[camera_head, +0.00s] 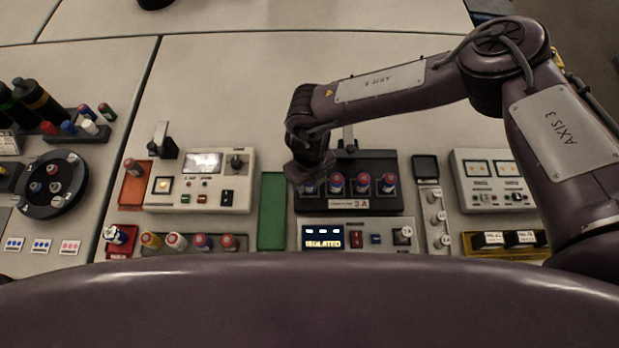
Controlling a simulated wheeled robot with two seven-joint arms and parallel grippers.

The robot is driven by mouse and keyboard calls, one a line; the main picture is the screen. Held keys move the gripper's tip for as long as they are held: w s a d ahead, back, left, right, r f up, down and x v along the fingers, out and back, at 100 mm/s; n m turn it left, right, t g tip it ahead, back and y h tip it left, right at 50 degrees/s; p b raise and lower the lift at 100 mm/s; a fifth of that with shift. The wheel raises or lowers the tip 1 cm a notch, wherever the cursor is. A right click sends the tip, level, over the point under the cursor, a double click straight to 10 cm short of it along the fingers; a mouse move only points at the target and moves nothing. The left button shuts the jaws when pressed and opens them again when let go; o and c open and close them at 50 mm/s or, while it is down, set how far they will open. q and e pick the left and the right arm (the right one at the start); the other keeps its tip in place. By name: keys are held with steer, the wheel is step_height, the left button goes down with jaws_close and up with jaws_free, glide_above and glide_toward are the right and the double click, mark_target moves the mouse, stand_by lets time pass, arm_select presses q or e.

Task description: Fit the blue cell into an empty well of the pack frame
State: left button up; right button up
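The dark pack frame (350,204) stands right of centre, with a row of wells along it. Three blue cells with reddish tops, such as this blue cell (362,184), stand in its middle and right positions. At the left end, a blue cell (310,188) shows just under my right gripper (309,178). The dark gripper points down over that end and hides most of this cell. I cannot tell whether its fingers are closed on it or whether the cell is seated in a well. My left gripper is not in view.
A control panel reading "ISOLATED" (324,243) lies in front of the frame. An empty green tray (271,212) is to its left. Further left are an orange tray (133,188), a tester box (202,182) and a rack with several cells (190,243).

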steer(key=shift+o, duration=1.1)
steer(key=shift+r, duration=0.2)
steer(key=shift+r+p, duration=0.35)
steer(key=shift+p, duration=0.25)
step_height(320, 180, up, 10)
steer(key=b, duration=0.3)
steer(key=shift+r, duration=0.75)
steer(key=shift+s, duration=0.15)
